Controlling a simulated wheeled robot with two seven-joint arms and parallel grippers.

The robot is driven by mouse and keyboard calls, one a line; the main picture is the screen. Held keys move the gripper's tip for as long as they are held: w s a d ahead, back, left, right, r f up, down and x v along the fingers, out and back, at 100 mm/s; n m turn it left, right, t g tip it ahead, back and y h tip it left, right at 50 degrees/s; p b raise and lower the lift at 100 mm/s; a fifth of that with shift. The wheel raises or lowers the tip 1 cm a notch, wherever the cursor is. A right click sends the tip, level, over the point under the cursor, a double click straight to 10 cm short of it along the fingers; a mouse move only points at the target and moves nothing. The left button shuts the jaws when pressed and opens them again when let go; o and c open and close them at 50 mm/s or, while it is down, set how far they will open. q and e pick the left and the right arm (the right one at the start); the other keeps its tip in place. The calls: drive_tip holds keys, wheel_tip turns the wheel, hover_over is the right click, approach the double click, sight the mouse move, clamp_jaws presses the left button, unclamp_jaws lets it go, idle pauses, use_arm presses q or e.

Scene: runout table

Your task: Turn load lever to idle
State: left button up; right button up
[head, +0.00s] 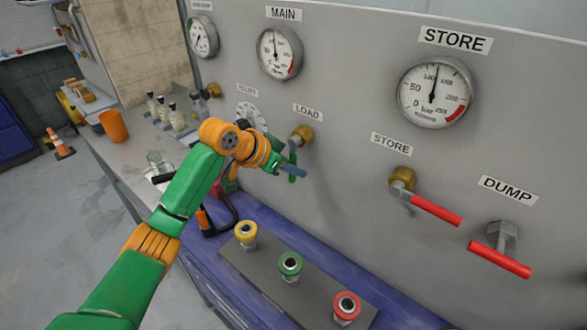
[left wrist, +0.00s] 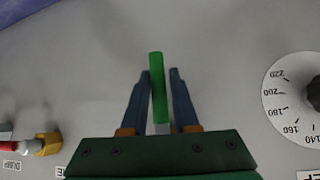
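The load lever has a brass valve body (head: 302,135) under the LOAD label. Its green handle (head: 292,174) points down along the panel, partly hidden by my gripper. My left gripper (head: 290,168) is at this handle. In the left wrist view, the green handle (left wrist: 158,88) stands between the two blue fingers of the left gripper (left wrist: 160,74). It lies close to the left finger, with a narrow gap at the right finger, so the gripper looks open around it. My right gripper is in neither view.
The red-handled STORE lever (head: 434,210) and DUMP lever (head: 499,260) are to the right. Yellow, green and red fittings (head: 290,265) stand on the ledge below. A dial (head: 250,115) is left of the load lever. Bottles (head: 177,118) and an orange cup (head: 114,125) stand further left.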

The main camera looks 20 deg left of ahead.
use_arm(q)
drive_tip(key=shift+o, duration=1.4)
drive_tip(key=shift+s+a, duration=0.1)
drive_tip(key=shift+s+a+r, duration=0.1)
drive_tip(key=shift+s, duration=0.05)
drive_tip(key=b+v, duration=0.2)
drive_tip(key=v, duration=0.4)
drive_tip(key=shift+s+r, duration=0.2)
